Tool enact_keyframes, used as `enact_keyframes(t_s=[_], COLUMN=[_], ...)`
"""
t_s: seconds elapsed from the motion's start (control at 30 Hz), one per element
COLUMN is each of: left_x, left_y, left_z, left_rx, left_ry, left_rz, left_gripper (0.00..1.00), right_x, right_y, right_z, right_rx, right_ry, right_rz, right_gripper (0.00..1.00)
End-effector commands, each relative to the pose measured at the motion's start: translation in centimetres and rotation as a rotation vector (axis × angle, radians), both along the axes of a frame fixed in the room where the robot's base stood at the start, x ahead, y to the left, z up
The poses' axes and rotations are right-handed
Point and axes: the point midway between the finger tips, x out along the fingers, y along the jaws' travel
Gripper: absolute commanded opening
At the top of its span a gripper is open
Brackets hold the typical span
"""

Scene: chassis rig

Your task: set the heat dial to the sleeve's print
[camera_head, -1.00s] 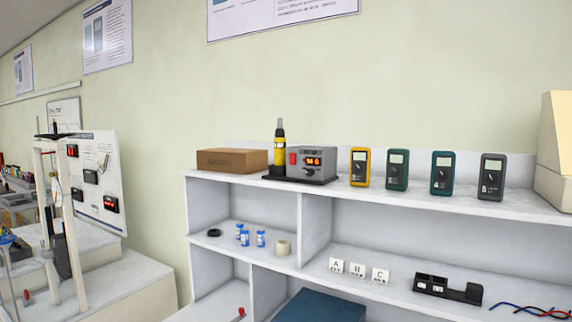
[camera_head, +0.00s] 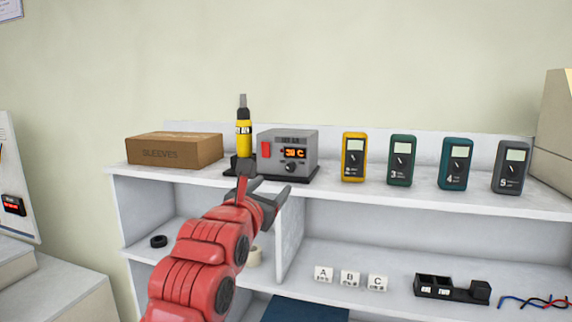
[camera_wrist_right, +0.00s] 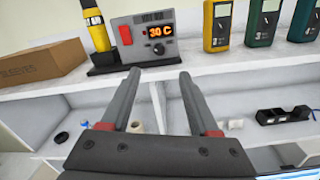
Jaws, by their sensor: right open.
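The grey heat station (camera_head: 287,152) stands on the top shelf. Its orange display reads 30 C in the right wrist view, and its black dial (camera_head: 291,167) sits below the display. The dial also shows in the right wrist view (camera_wrist_right: 158,48). A yellow and black hot-air tool (camera_head: 243,138) stands upright in a holder just left of the station. A brown box marked SLEEVES (camera_head: 175,150) lies further left; no sleeve print can be read. My right gripper (camera_head: 264,187) is open and empty, in front of and below the dial. My left gripper is not in view.
Several meters stand right of the station, starting with a yellow one (camera_head: 354,157). The shelf below holds lettered A, B, C blocks (camera_head: 350,278), a black holder (camera_head: 452,289), wires (camera_head: 533,302) and a black ring (camera_head: 159,241). A beige case (camera_head: 553,135) stands at far right.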

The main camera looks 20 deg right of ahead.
Motion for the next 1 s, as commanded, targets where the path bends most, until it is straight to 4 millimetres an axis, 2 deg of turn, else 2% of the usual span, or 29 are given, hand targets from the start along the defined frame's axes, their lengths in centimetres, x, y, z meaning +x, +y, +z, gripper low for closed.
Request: enact_keyframes(t_s=[0.03, 0.1, 0.3, 0.5, 0.7, 0.97, 1.0], left_x=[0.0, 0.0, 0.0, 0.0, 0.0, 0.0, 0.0], left_y=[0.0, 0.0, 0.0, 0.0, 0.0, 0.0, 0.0], left_z=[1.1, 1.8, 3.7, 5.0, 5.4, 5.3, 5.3], left_rx=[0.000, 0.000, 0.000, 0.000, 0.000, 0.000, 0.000], left_ry=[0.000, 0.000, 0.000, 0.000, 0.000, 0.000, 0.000], left_rz=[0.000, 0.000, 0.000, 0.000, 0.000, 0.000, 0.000], left_gripper=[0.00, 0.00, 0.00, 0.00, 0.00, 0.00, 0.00], right_x=[1.0, 2.5, 6.4, 9.3, 10.6, 10.7, 10.7], right_y=[-1.0, -1.9, -4.5, -6.3, -7.1, -7.2, -7.2], right_z=[0.5, 0.5, 0.3, 0.2, -0.1, -0.1, -0.1], right_rx=[-0.004, -0.004, -0.005, -0.002, -0.001, 0.001, 0.001], right_ry=[0.005, 0.005, 0.007, 0.006, 0.005, 0.003, 0.004], right_rz=[-0.007, -0.007, -0.006, -0.004, -0.002, -0.001, -0.002], right_gripper=[0.62, 0.62, 0.62, 0.62, 0.62, 0.62, 0.58])
